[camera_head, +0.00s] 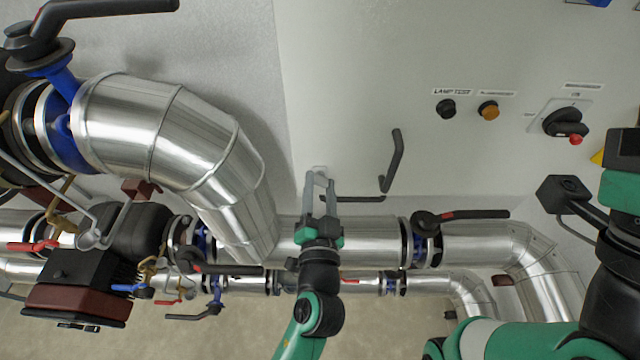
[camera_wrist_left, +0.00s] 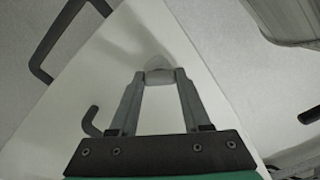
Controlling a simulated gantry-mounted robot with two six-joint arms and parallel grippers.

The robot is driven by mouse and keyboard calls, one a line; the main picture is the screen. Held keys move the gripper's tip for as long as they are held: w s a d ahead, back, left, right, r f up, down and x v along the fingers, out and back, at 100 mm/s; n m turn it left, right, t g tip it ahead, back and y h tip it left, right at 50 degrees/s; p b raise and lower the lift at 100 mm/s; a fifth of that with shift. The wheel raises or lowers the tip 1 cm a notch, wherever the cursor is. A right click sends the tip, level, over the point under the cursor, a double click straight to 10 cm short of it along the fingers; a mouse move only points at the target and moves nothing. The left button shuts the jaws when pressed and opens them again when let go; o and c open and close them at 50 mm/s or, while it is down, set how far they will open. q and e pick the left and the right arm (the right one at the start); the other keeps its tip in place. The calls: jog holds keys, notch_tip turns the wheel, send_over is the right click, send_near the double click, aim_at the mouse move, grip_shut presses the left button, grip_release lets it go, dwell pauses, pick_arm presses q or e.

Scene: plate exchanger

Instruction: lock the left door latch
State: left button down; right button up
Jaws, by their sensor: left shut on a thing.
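The left door latch is a small pale grey piece (camera_head: 319,169) near the lower left corner of the white cabinet door in the head view. It also shows between my fingertips in the left wrist view (camera_wrist_left: 158,65). My left gripper (camera_head: 319,178) reaches up from below, in front of the silver pipe. Its two grey fingers are shut on the latch; in the left wrist view the fingertips (camera_wrist_left: 159,76) close on its near end. The fingers hide part of the latch, and I cannot tell its exact angle. My right arm shows at the right edge, but its fingertips are out of view.
A bent dark handle (camera_head: 396,155) stands out right of my left gripper. Insulated silver pipes (camera_head: 165,130) and valves with levers (camera_head: 460,215) crowd the left and below. Knobs (camera_head: 488,111) and a black rotary switch (camera_head: 565,123) sit on the upper right panel.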

pick_arm(q)
jog(key=m+p, duration=0.1)
jog(key=m, duration=0.4)
jog(key=shift+r+m+p, duration=0.1)
jog(key=shift+m+p, duration=0.2)
jog(key=m+p, duration=0.2)
jog(key=m, duration=0.3)
jog(key=shift+m, duration=0.3)
jog(key=shift+c, duration=1.8)
grip_release()
